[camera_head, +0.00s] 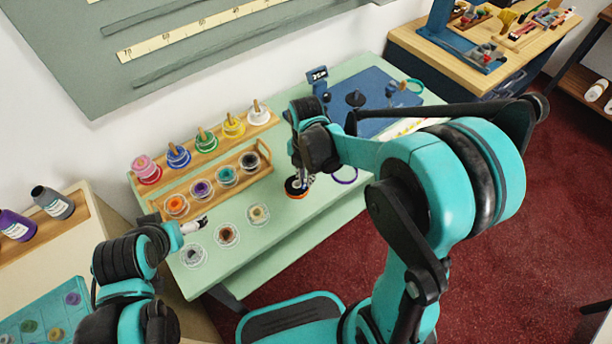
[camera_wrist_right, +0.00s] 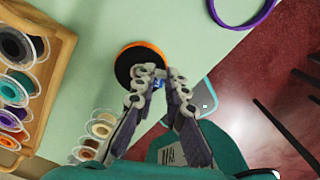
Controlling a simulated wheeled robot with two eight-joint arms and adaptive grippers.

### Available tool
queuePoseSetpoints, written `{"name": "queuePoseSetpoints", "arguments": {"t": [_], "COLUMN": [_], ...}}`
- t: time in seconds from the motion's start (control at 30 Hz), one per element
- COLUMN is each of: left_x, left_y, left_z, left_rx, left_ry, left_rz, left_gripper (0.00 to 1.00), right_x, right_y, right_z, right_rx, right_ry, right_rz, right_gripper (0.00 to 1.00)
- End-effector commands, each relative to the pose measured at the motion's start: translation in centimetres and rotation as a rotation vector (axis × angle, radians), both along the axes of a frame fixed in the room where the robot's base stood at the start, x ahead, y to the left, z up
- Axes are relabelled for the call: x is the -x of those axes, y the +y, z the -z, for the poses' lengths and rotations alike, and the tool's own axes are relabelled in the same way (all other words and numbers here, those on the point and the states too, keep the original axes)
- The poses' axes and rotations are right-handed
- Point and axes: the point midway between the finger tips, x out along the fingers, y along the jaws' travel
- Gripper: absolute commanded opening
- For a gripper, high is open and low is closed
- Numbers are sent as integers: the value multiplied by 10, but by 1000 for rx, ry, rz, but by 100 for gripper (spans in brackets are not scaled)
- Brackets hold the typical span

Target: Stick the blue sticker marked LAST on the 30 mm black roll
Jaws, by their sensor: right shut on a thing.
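A black roll with an orange rim (camera_head: 293,191) lies flat on the green counter below my right gripper (camera_head: 301,181). In the right wrist view the roll (camera_wrist_right: 126,66) is just beyond the fingertips, which overlap its near edge; I cannot tell whether they touch it. My right gripper (camera_wrist_right: 160,82) is shut on a small blue sticker (camera_wrist_right: 158,85), mostly hidden between the fingertips; its marking is not readable. Another black roll (camera_head: 250,161) sits in the wooden tray. No roll width is readable. My left gripper (camera_head: 198,226) is by the counter's front left, its fingers too small to judge.
A purple ring (camera_head: 345,175) lies right of the roll. Wooden racks (camera_head: 262,172) of coloured rolls stand on the left, with several loose rolls in front. A blue mat (camera_head: 378,85) with a black post is at the back right. The counter's front edge is close.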

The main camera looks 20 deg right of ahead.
Motion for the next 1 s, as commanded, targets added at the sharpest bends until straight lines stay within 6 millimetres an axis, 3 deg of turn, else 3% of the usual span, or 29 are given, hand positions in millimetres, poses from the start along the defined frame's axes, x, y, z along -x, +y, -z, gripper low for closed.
{"name": "queuePoseSetpoints", "arguments": {"t": [1.0], "left_x": [0], "left_y": [0], "left_z": [5], "left_rx": [0], "left_ry": [0], "left_rz": [0], "left_gripper": [95], "right_x": [0], "right_y": [0], "right_z": [6], "right_rx": [0], "right_ry": [0], "right_rz": [0], "right_gripper": [4]}}
